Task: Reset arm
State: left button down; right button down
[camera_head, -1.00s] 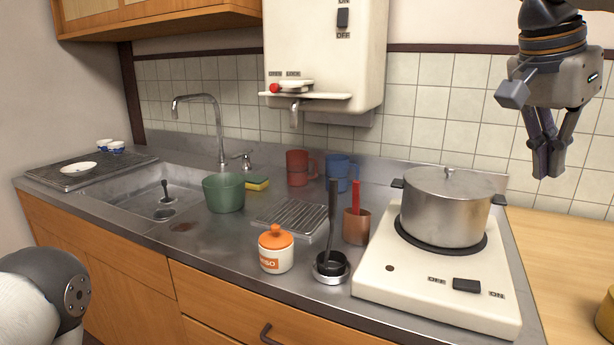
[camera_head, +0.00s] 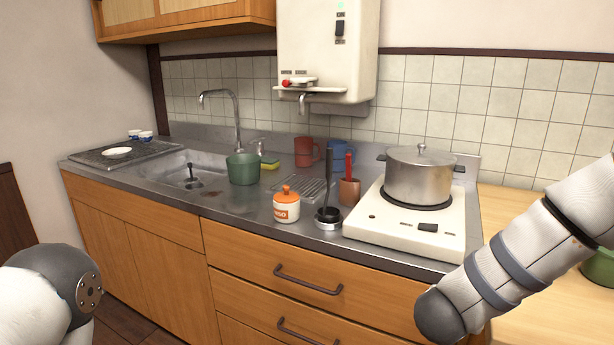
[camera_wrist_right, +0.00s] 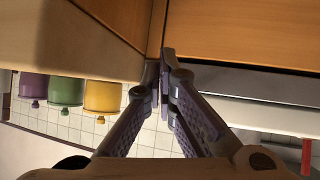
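My right gripper (camera_wrist_right: 164,82) shows in the right wrist view with its two purple-grey fingers together at the tips and nothing seen between them. In the head view, a pale link of my right arm (camera_head: 525,250) crosses the lower right, and the right gripper is out of that picture. Part of my left arm (camera_head: 50,295) shows at the lower left. My left gripper is outside both views.
The counter holds a sink (camera_head: 195,170), green bowl (camera_head: 243,169), orange-lidded jar (camera_head: 287,207), ladle holder (camera_head: 328,219) and steel pot (camera_head: 418,177) on a stove (camera_head: 400,228). Purple (camera_wrist_right: 33,84), green (camera_wrist_right: 66,90) and yellow (camera_wrist_right: 102,97) containers appear inverted in the wrist view.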

jog(key=s+a+f+n+g+y, duration=0.1)
jog(key=s+a+f+n+y, duration=0.2)
jog(key=s+f, duration=0.5)
jog(key=s+a+f+n+g+y, duration=0.2)
jog(key=s+a+f+y, duration=0.15)
jog(key=s+f, duration=0.4)
jog(key=s+a+f+n+g+y, duration=0.1)
jog(key=s+f+g, duration=0.1)
jog(key=s, duration=1)
jog(key=s+a+f+n+g, duration=0.1)
jog(key=s+f+g, duration=0.2)
jog(key=s, duration=0.9)
jog(key=shift+s+a+g+y, duration=0.2)
jog(key=shift+s+g+y, duration=0.15)
jog(key=shift+g, duration=0.45)
